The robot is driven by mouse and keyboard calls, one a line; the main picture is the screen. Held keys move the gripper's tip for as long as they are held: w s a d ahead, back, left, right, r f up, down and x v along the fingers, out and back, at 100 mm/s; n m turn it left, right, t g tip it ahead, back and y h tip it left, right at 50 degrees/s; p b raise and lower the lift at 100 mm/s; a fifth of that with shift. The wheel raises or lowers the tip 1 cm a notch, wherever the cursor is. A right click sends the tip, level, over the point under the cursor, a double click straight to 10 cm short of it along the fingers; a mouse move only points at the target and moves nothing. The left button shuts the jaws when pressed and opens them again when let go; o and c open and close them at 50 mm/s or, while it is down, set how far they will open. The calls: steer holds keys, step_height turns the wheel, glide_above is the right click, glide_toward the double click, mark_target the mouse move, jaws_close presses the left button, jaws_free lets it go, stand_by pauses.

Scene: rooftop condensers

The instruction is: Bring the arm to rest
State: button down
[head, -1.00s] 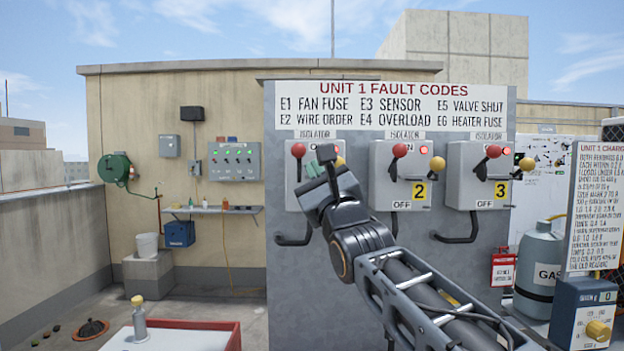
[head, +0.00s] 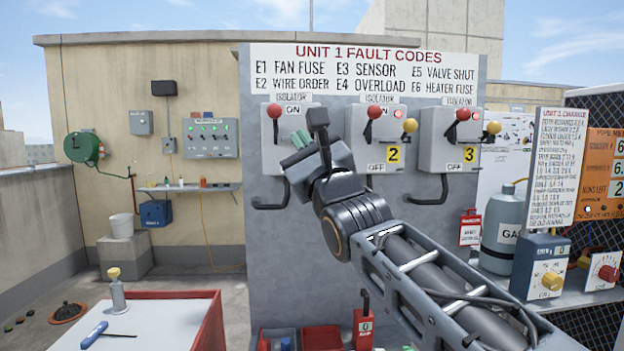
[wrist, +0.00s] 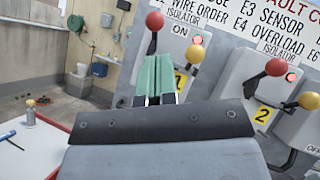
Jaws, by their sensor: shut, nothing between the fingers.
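My gripper (head: 296,149) is raised in front of the grey isolator panel (head: 300,240), overlapping the leftmost isolator box (head: 267,160) in the head view. Its green-tipped fingers are shut with nothing between them; they also show in the wrist view (wrist: 157,78). I cannot tell whether they touch the box. The left isolator has a red knob (head: 275,110) beside the word ON; its lower label is hidden by my gripper. Isolator 2 (head: 375,140) and isolator 3 (head: 448,145) each show a red knob, a yellow knob and OFF below.
A red-edged table (head: 212,322) at lower left holds a screwdriver (head: 95,335) and a yellow-topped bottle (head: 117,292). Bins (head: 322,338) and a red bottle-like item (head: 363,325) stand below the panel. A gas cylinder (head: 503,235) and meter boxes (head: 541,268) are at right.

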steer(key=w+d+f+n+g+h+p, duration=0.15)
steer(key=f+n+g+h, duration=0.25)
steer(key=f+n, duration=0.55)
steer(key=w+d+f+n+g+h+p, duration=0.15)
steer(key=f+n+g+h, duration=0.35)
steer(key=f, duration=0.7)
steer(key=s+d+f+n+g+h+p, duration=0.2)
steer(key=s+d+f+n+g+p, duration=0.15)
steer(key=s+d+f+n, duration=0.6)
steer(key=s+d+f+g+p, duration=0.2)
steer(key=s+d+p, duration=0.1)
steer(key=s+d, duration=0.1)
steer(key=s+d+f+m+g+h+p, duration=0.1)
steer(key=s+d+f+g+p, duration=0.1)
steer(key=s+d+g+p, duration=0.1)
steer(key=shift+s+d+h, duration=0.3)
steer(key=shift+s+d, duration=0.4)
steer(key=shift+s, duration=0.35)
steer(key=shift+d, duration=0.1)
